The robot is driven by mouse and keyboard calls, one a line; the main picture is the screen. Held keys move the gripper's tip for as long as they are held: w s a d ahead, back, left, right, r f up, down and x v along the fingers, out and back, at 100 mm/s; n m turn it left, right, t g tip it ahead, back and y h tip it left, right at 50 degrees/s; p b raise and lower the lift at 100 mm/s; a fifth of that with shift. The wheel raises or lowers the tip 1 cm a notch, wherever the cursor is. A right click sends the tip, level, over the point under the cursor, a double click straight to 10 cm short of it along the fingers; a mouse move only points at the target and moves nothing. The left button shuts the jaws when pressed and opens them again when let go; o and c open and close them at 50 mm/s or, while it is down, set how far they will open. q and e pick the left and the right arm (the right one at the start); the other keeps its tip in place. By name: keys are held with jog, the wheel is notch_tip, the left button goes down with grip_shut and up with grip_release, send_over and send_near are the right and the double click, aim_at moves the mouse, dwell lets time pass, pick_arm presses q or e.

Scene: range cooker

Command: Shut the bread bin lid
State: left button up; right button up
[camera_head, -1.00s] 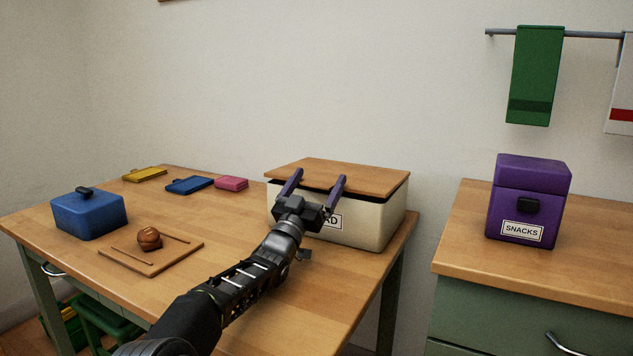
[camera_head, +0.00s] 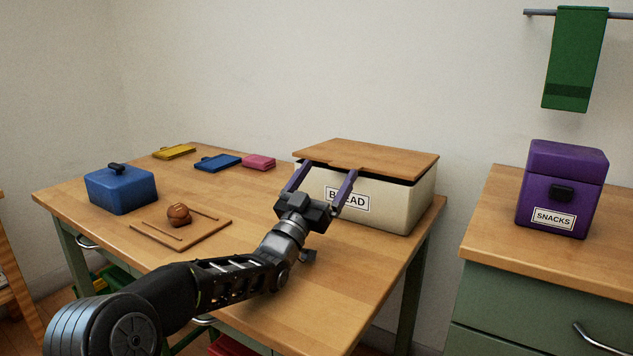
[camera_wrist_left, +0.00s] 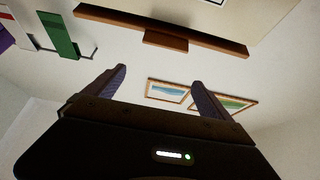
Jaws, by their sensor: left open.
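The bread bin (camera_head: 395,205) is a cream box with a "BREAD" label, at the back right of the wooden table. Its flat wooden lid (camera_head: 370,157) lies over the top, with a dark gap showing under its front and right edges. My left gripper (camera_head: 328,171) is open and empty in front of the bin. Its fingertips overlap the lid's front edge in the head view; contact cannot be told. In the left wrist view the picture is upside down, and the lid's front edge with a small tab (camera_wrist_left: 165,39) lies beyond the spread fingers (camera_wrist_left: 160,77).
A blue lidded box (camera_head: 120,190) and a wooden board (camera_head: 205,235) with a brown round object (camera_head: 178,214) are on the left. Flat yellow (camera_head: 174,152), blue (camera_head: 217,162) and pink (camera_head: 259,161) items lie behind. A purple snacks box (camera_head: 562,190) stands on the right counter.

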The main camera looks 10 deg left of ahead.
pick_arm(q)
jog(key=s, duration=0.1)
jog(key=s+a, duration=0.1)
jog(key=s, duration=0.1)
jog(key=shift+s+a, duration=0.25)
jog(key=shift+s, duration=0.1)
jog(key=shift+c, duration=0.5)
